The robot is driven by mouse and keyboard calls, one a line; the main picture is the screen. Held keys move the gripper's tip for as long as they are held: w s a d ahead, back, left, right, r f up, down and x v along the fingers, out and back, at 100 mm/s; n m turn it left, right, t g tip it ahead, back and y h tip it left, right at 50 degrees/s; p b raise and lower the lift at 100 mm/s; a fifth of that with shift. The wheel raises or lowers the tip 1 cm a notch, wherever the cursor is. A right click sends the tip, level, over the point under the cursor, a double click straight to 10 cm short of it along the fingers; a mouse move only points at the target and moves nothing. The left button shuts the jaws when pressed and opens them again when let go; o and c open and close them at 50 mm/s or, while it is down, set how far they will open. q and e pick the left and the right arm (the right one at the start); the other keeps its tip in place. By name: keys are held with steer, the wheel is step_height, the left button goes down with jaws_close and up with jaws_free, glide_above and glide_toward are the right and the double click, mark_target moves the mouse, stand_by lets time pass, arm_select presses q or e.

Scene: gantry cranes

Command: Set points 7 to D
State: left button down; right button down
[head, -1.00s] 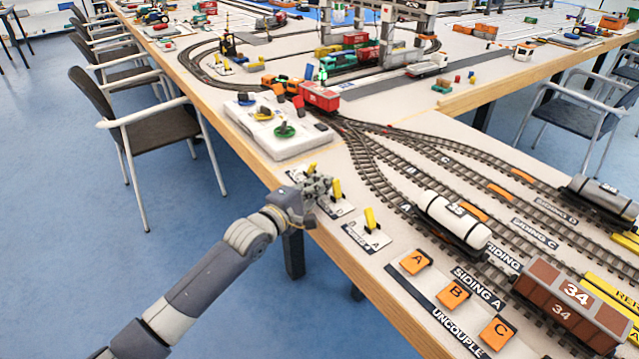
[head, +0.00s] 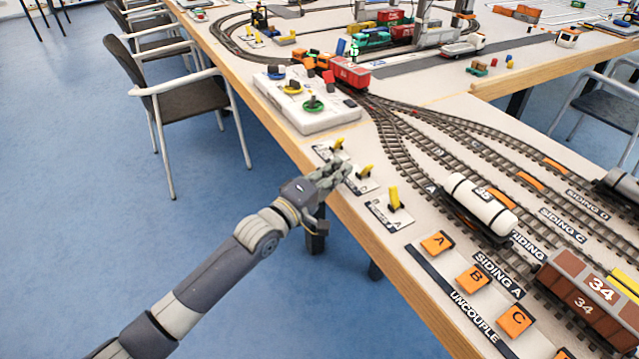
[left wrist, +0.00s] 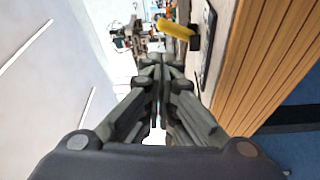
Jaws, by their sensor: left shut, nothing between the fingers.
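A row of yellow points levers stands on small white plates along the table edge: a far one (head: 338,144), a middle one (head: 365,171) and a near one (head: 393,198). The near plate shows an A; I cannot read which lever is number 7. My left gripper (head: 345,170) is shut and empty, at the table edge beside the far and middle plates. It hides part of them. In the left wrist view the shut fingers (left wrist: 160,65) are apart from a tilted yellow lever (left wrist: 175,28) on a black base. My right gripper is not in view.
A white control box (head: 308,104) with coloured knobs stands beyond the levers. Orange uncouple buttons (head: 475,279) lie nearer. Tracks with a white tank wagon (head: 480,203) and a brown wagon (head: 583,287) run to the right. The air left of the table edge is free.

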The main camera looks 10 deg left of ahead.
arm_select(q)
steer(key=v, duration=0.7)
steer(key=shift+s+a, duration=0.15)
steer(key=shift+s, duration=0.1)
steer(key=shift+f, duration=0.1)
